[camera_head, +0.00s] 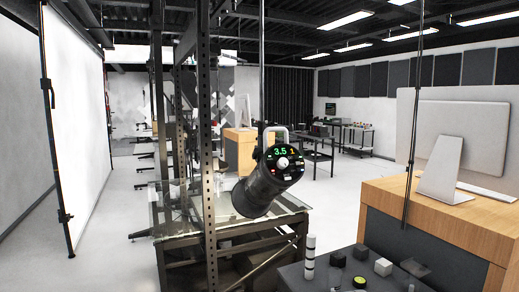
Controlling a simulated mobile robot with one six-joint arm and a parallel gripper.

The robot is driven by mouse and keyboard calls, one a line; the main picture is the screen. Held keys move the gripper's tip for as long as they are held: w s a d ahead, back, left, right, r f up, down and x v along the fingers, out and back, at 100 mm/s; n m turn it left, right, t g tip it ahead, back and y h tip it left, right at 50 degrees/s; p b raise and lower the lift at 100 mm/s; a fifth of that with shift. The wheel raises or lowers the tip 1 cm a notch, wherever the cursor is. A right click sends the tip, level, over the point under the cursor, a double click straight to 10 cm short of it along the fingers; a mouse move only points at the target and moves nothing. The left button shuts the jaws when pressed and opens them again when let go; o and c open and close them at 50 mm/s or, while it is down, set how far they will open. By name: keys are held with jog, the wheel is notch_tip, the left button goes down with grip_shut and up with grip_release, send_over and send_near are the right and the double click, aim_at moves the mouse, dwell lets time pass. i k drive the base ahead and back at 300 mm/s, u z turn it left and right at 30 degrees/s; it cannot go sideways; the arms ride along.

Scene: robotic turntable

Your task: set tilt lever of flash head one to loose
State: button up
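A dark cylindrical flash head (262,192) hangs near the middle of the view, at the lower end of a thin vertical pole. Its round rear panel (281,163) faces me, with a green "3.5", a yellow "1" and a pale knob in the centre. A grey handle or bracket (277,128) stands above the panel. The head tilts, with its front end down and to the left. I cannot make out the tilt lever or its setting at this size. My gripper is not in view.
A perforated dark metal upright (206,150) stands just left of the head. A glass-topped table (285,206) is behind and below it. A dark surface (300,282) with small blocks and a banded post (309,258) is at the front. A wooden desk (460,215) stands right.

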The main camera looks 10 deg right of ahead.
aim_at(254, 157)
jog(key=u, duration=0.2)
jog(key=i, duration=1.15)
jog(key=u, duration=0.8)
